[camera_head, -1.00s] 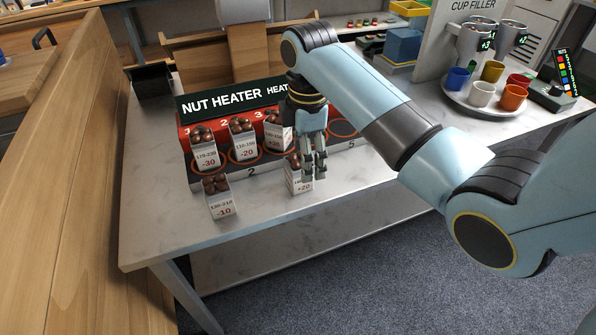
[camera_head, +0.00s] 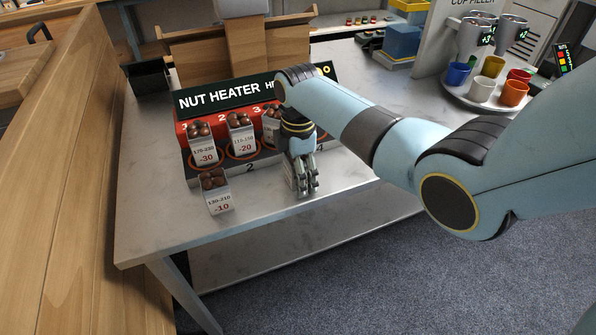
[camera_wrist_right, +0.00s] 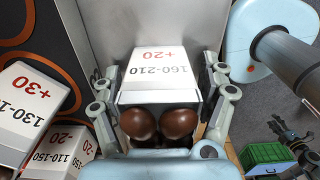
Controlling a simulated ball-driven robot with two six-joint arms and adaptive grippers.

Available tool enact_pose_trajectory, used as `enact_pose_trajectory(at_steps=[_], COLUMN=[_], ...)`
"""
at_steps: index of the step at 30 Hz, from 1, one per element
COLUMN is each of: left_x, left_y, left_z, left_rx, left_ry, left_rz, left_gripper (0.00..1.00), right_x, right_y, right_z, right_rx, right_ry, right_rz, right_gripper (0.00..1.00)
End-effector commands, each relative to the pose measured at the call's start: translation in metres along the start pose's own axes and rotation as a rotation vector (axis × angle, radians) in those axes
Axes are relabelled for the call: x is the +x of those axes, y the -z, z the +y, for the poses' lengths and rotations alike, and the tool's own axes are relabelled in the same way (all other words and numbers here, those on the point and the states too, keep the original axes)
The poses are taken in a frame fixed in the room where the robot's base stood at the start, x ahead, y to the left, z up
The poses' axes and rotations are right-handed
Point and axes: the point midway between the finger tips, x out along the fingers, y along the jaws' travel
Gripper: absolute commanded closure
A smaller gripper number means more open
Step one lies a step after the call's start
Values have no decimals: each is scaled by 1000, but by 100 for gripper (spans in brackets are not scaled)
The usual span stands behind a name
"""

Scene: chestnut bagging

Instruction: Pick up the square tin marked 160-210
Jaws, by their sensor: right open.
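The square tin marked 160-210 +20 (camera_wrist_right: 160,66) is white and holds brown chestnuts (camera_wrist_right: 158,123). In the wrist view it lies between the two fingers of my right gripper (camera_wrist_right: 160,88), one finger along each side. The fingers are open; I cannot tell whether either touches the tin. In the head view the tin (camera_head: 289,171) stands upright on the table in front of the heater, mostly hidden behind my right gripper (camera_head: 306,188). My left gripper does not show in the head view.
The nut heater (camera_head: 230,97) stands behind, with tins marked 170-230 (camera_head: 205,151) and 110-150 (camera_head: 242,143) and a third, partly covered one (camera_head: 270,124). A 130-210 tin (camera_head: 218,201) stands front left. Cups (camera_head: 482,90) stand on a tray at right.

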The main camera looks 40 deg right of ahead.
Motion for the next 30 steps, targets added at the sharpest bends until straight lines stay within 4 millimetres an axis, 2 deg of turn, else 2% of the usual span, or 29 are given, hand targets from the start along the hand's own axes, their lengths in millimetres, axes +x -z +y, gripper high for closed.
enact_pose_trajectory(at_steps=[7,21,30], left_x=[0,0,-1], left_y=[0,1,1], left_z=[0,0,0], left_rx=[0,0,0], left_ry=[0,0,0], left_rz=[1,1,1], left_gripper=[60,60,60], right_x=[1,1,-2], right_y=[0,0,0], right_z=[0,0,1], right_rx=[0,0,0], right_ry=[-1,-1,-2], right_rz=[0,0,0], right_gripper=[24,86,87])
